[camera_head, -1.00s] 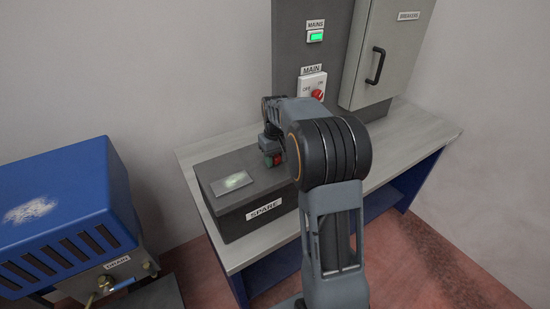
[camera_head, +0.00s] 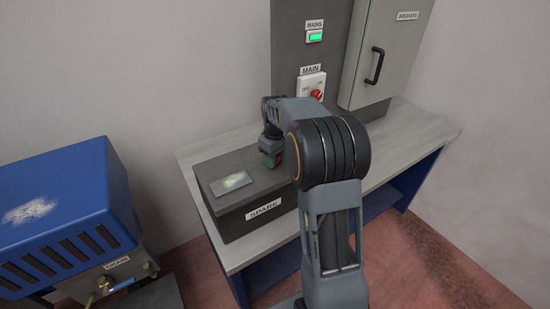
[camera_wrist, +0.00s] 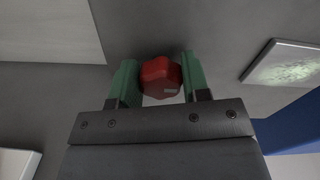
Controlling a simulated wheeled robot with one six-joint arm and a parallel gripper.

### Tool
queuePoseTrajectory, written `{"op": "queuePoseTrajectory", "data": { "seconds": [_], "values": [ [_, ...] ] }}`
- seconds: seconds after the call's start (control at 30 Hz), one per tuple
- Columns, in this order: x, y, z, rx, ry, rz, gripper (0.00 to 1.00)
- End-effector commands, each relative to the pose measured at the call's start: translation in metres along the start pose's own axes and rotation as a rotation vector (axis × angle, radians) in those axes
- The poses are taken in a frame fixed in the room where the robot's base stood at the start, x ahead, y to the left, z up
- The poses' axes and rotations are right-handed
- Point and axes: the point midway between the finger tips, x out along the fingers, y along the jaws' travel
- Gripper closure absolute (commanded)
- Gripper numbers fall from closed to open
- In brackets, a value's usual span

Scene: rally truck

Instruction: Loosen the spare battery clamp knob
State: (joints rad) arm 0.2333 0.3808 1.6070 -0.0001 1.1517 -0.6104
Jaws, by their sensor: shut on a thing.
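The spare battery is a dark grey box (camera_head: 225,217) labelled SPARE, standing on the bench. Its red lobed clamp knob (camera_wrist: 161,77) shows in the wrist view, between the two green fingertips of my gripper (camera_wrist: 160,80). My gripper is shut on the knob and reaches down to the top of the box. In the head view my gripper (camera_head: 272,160) is small and my wrist hides most of the knob. A small light plate with a greenish patch (camera_head: 232,183) lies on the box top, left of my gripper; it also shows in the wrist view (camera_wrist: 286,64).
The grey bench top (camera_head: 415,130) is clear to the right. Behind stand a panel with a red MAIN switch (camera_head: 316,93), a green MAINS light (camera_head: 315,36) and a BREAKERS cabinet (camera_head: 385,50). A blue slotted unit (camera_head: 70,215) with a DRAIN valve is at the left.

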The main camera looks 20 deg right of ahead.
Motion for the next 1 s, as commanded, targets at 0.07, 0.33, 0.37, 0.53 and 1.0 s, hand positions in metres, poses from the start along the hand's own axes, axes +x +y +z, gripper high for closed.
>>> {"op": "queuePoseTrajectory", "data": {
  "seconds": [0.07, 0.33, 0.37, 0.53, 1.0],
  "values": [
    [0.003, -0.001, 0.001, 0.000, -0.007, -0.005, 0.81],
    [0.002, -0.001, 0.001, 0.001, -0.005, -0.004, 0.40],
    [0.002, -0.001, 0.001, 0.001, -0.005, -0.003, 0.37],
    [0.001, 0.000, 0.001, 0.001, -0.003, -0.002, 0.31],
    [-0.046, 0.000, -0.001, 0.001, 0.002, 0.001, 0.31]
  ]
}}
